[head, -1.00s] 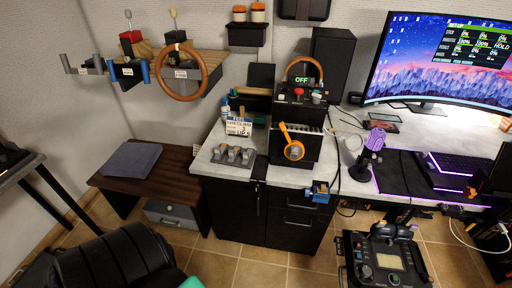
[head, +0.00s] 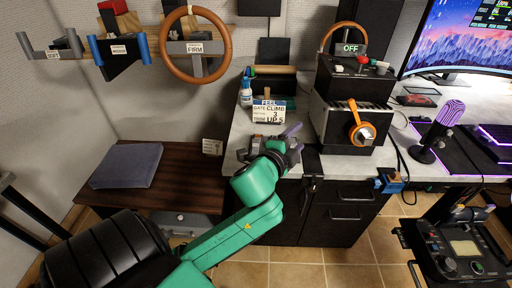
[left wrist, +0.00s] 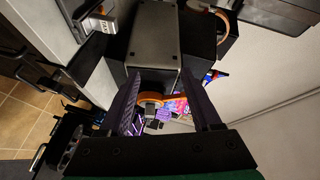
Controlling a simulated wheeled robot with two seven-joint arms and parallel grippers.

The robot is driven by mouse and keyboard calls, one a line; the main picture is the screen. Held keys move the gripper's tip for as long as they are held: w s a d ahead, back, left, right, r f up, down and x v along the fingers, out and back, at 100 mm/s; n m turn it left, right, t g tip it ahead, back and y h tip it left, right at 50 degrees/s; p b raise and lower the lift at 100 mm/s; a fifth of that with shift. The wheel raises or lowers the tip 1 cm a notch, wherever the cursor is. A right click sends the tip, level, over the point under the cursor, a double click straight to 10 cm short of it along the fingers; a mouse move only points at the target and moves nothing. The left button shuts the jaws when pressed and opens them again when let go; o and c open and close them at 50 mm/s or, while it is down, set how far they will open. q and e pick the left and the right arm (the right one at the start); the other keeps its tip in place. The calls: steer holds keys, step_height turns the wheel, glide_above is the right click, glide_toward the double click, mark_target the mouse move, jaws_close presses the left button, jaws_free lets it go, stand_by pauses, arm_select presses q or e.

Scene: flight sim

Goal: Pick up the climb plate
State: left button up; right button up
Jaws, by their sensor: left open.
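That view shows an orange-handled lever (left wrist: 152,98) beyond the jaws; I cannot make out the plate there. My right gripper is not in view.
A black control box (head: 350,110) with an orange lever stands right of the plate. A white-blue bottle (head: 246,92) stands left of it. My left forearm hides part of the desk edge. A purple microphone (head: 440,128) stands farther right.

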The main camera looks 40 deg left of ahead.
arm_select(q)
steer(key=w+d+r+m+t+h, duration=0.1)
steer(key=d+r+m+t+h, duration=0.25)
steer(key=r+m, duration=0.35)
steer(key=d+r+m+t+h, duration=0.2)
steer(key=d+r+m+h, duration=0.25)
steer(key=r+m, duration=0.25)
steer(key=s+d+r+m+g+h, duration=0.2)
steer(key=d+r+m+g+h, duration=0.2)
steer(key=d+m+h, duration=0.7)
steer(key=m+g+y, duration=1.4)
steer(key=m+y, duration=0.6)
steer(key=m, duration=0.7)
glide_toward(256, 141)
steer(key=x, duration=1)
steer(key=shift+w+a+f, duration=0.15)
steer(key=shift+a+f, duration=0.05)
steer(key=shift+f, duration=0.1)
steer(key=shift+r, duration=0.1)
jaws_close()
